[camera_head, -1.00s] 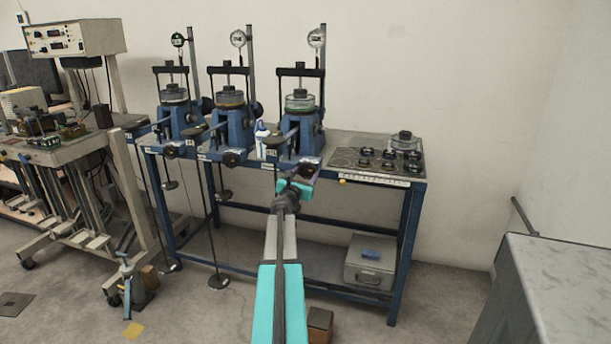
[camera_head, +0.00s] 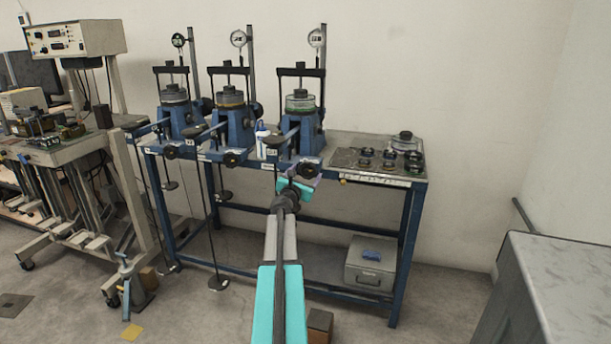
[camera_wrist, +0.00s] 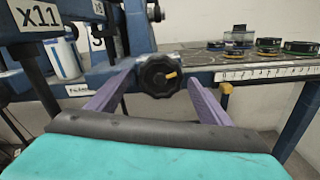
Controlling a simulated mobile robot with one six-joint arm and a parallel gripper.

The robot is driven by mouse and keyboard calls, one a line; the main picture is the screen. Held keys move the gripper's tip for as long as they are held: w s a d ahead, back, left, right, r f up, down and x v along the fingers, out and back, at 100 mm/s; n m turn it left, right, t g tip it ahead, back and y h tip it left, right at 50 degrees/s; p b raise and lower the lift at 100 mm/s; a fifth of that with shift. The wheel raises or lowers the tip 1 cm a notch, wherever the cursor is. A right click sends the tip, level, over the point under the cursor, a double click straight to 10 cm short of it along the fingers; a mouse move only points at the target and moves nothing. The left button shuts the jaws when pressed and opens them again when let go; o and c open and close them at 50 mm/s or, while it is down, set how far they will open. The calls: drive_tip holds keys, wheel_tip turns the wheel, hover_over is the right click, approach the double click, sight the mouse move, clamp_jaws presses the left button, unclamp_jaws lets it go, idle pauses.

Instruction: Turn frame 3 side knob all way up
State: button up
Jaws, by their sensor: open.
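Frame 3 (camera_head: 300,138) is the rightmost of the blue lever frames on the blue bench. The knob also shows in the head view (camera_head: 307,170), just beyond my gripper. My gripper (camera_wrist: 158,88) is open, its two purple fingers apart to the left and right of the knob. The fingers appear in front of or beside the knob; I cannot tell whether they touch it.
A white bottle (camera_head: 262,141) stands left of frame 3. Black-rimmed rings (camera_head: 388,158) lie on a panel at the bench's right end. A small yellow knob (camera_wrist: 226,88) sits on the bench edge right of my fingers. A grey box (camera_head: 369,268) rests on the lower shelf.

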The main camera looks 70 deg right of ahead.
drive_tip(key=shift+a, duration=0.2)
drive_tip(key=a, duration=1.3)
drive_tip(key=shift+s+a, duration=0.25)
drive_tip(key=shift+s, duration=0.15)
idle(0.5)
